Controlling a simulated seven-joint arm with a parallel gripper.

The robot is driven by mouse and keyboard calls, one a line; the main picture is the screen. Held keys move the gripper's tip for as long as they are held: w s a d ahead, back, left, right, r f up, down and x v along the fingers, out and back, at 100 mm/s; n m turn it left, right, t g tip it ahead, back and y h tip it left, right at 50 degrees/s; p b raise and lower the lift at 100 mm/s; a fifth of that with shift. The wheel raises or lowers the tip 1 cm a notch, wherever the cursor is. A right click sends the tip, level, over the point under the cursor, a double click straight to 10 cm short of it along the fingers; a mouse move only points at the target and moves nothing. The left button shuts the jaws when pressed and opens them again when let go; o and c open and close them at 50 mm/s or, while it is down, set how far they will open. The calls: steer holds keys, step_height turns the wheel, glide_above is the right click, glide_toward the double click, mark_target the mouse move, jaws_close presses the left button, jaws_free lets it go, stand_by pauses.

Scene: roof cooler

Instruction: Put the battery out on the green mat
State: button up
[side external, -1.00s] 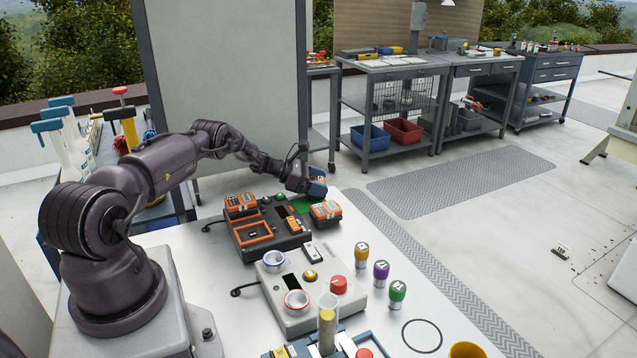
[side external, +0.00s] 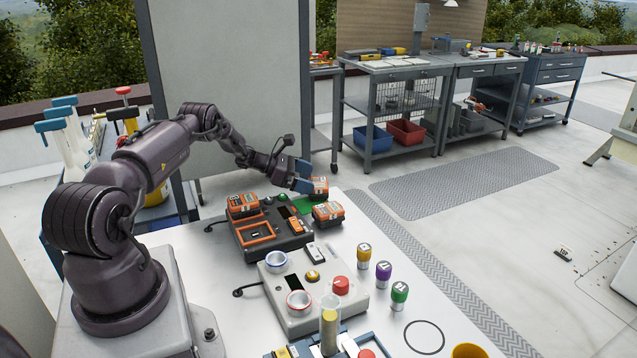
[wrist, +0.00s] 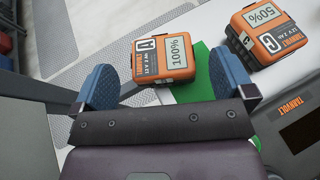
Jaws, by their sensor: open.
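My gripper (side external: 305,176) is open. In the wrist view its two blue fingers (wrist: 165,82) stand wide apart on either side of the battery, with gaps between.
A second battery (side external: 327,212), reading 50% in the wrist view (wrist: 262,32), lies just right of the mat. A third battery (side external: 242,205) sits in the dark charger (side external: 262,250), beside an empty orange-framed bay. A grey button box (side external: 300,305) stands in front.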

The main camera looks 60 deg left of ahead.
steer(key=v, duration=0.7)
steer(key=w+d+r+m+g+h, duration=0.1)
steer(key=w+d+r+m+g, duration=0.2)
steer(key=d+r, duration=0.35)
steer(key=w+d+r+m+g+h, duration=0.1)
steer(key=w+d+r+m+g, duration=0.1)
steer(key=d+r+m, duration=0.4)
steer(key=s+d+r+m+g+y, duration=0.25)
steer(key=d+r+m, duration=0.35)
steer(key=d+r, duration=0.6)
steer(key=s+d+r+m+g+y, duration=0.1)
steer(key=s+d+r+m, duration=0.3)
steer(key=s+d+m, duration=0.5)
steer(key=s+d+m+y, duration=0.1)
steer(key=s+d+m, duration=0.2)
steer(key=s, duration=0.3)
steer(key=s+d+m+t+y, duration=0.1)
steer(key=s+d+m+y, duration=0.1)
steer(key=s+d+m, duration=0.2)
steer(key=shift+s+d+m, duration=0.2)
steer(key=shift+s+m, duration=0.1)
steer(key=shift+s, duration=0.7)
steer(key=shift+t+y, duration=0.25)
